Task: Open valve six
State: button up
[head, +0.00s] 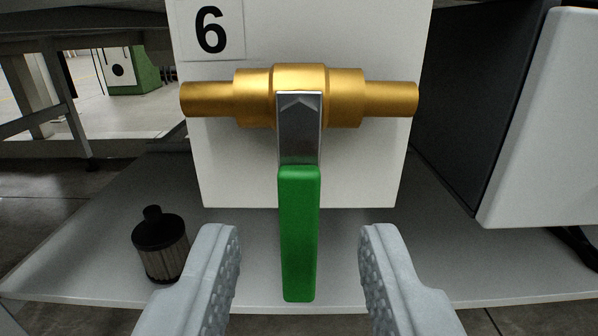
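Valve six is a brass valve body (300,96) set crosswise on a white panel (300,180), under a label with the number 6 (210,30). Its lever has a grey metal neck and a green handle (299,235) that hangs straight down, at right angles to the brass pipe. My gripper (299,262) is open. Its two grey fingers stand left and right of the lower part of the green handle, with a gap on each side. Neither finger appears to touch the handle.
A dark cylindrical filter (160,243) stands on the grey shelf (90,265) close to the left finger. A white box (545,120) and a dark panel (460,100) bound the right side. Grey framework is at upper left.

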jog(key=shift+w, duration=1.1)
grip_shut()
